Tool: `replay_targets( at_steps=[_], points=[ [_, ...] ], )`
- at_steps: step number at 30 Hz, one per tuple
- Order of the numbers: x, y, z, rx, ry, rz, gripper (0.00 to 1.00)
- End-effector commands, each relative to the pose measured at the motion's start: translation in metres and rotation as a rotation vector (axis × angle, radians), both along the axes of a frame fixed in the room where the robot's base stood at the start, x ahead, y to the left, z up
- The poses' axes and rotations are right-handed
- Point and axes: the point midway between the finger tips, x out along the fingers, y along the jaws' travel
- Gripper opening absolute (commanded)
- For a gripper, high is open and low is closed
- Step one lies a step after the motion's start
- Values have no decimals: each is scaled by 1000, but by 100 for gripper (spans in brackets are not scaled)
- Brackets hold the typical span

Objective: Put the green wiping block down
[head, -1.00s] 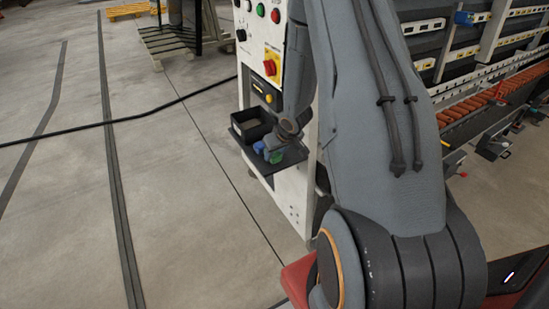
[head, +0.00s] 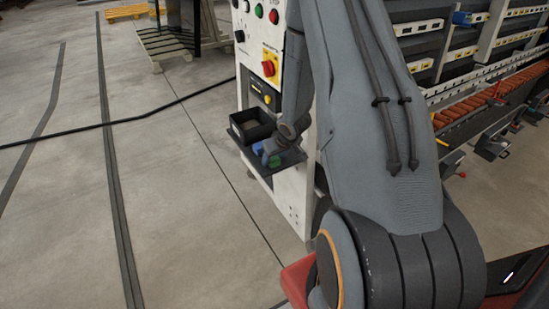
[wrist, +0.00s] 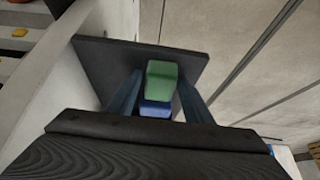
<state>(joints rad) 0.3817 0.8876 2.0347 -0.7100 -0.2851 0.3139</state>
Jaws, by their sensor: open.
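The green wiping block (wrist: 161,78) rests on the dark shelf (wrist: 105,55) in the wrist view. My gripper (wrist: 160,82) is open, with one bluish finger on each side of the block and a visible gap on both sides. A blue piece (wrist: 155,109) shows just below the green block in the picture; I cannot tell whether the two touch. In the head view my gripper (head: 272,152) is over the shelf (head: 293,158) on the front of the white machine, and it mostly hides the green block.
The white control panel (head: 256,45) with buttons rises behind the shelf.

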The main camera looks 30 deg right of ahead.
Motion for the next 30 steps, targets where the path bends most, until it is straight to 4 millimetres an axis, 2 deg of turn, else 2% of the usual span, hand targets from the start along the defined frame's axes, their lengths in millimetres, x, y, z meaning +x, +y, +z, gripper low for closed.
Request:
replay_targets(
  at_steps=[4, 8, 14, 24, 30],
  points=[
    [-2, 3, -2, 2, 4, 4, 53],
    [-3, 1, 6, 2, 4, 3, 53],
    [-16, -1, 32, 0, 1, 0, 53],
    [-44, -2, 90, 0, 0, 0, 53],
    [-54, -2, 107, 0, 2, 0, 53]
  ],
)
